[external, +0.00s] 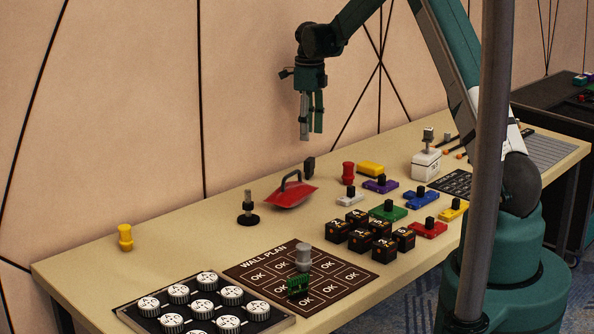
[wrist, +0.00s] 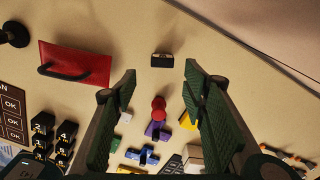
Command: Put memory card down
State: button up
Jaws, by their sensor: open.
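A small black upright piece (external: 309,167) stands alone on the table, behind and right of the red handled tool. It looks like the memory card, but I cannot be sure. In the wrist view it shows as a black block (wrist: 162,60) with a pale strip, ahead of the gap between my fingers. My gripper (external: 311,132) hangs above the table, pointing down, apart from that piece. It also shows in the wrist view (wrist: 160,78), its two fingers spread with nothing between them.
A red handled tool (external: 291,195), a black-based peg (external: 248,210) and a red peg (external: 348,173) stand nearby. Coloured blocks with black knobs (external: 388,210) and black numbered cubes (external: 360,240) crowd the right. A yellow peg (external: 125,237) stands left, with clear table around it.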

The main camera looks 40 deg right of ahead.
jog(key=s+a+r+n+t, duration=0.2)
jog(key=s+a+r+n, duration=0.5)
jog(key=s+a+r, duration=0.35)
jog(key=s+a+r+n+t, duration=0.1)
jog(key=s+a+r+n, duration=0.65)
jog(key=a+r, duration=0.5)
jog(key=s+a+r+n+t, duration=0.1)
jog(key=s+a+r+n, duration=0.2)
jog(key=s, duration=0.4)
jog(key=s+a+r+n+t, duration=0.1)
jog(key=s+a+r+n, duration=0.1)
jog(key=s+a+n, duration=0.45)
jog(key=s+a+f+n, duration=0.1)
jog(key=s+n, duration=0.1)
jog(key=s, duration=0.3)
jog(key=s+a+f+n+t, duration=0.1)
jog(key=s+f+n, duration=0.1)
jog(key=s, duration=0.4)
jog(key=s+a+f+n+t, duration=0.1)
jog(key=s+n, duration=0.2)
jog(key=s, duration=0.2)
jog(key=shift+s+a+f, duration=0.25)
jog(key=shift+f, duration=0.1)
